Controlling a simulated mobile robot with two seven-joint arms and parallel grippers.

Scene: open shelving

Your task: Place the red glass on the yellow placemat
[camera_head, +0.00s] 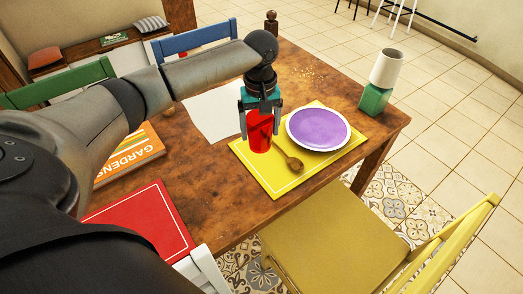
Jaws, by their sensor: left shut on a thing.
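The red glass (259,134) is upright between the fingers of my left gripper (260,120), which is shut on it. The glass overlaps the left part of the yellow placemat (274,188) in the head view. I cannot tell whether its base touches the mat or hangs just above it. A purple plate with a white rim (318,129) lies on the right part of the mat. A wooden spoon (291,161) lies on the mat between glass and plate. My right gripper is not in view.
The wooden table (228,205) also holds a red placemat (142,228), an orange gardening book (130,152), a white mat (214,112) and a green-based lamp (375,98). A yellow chair (335,240) stands at the front edge. Bare tabletop shows left of the yellow mat.

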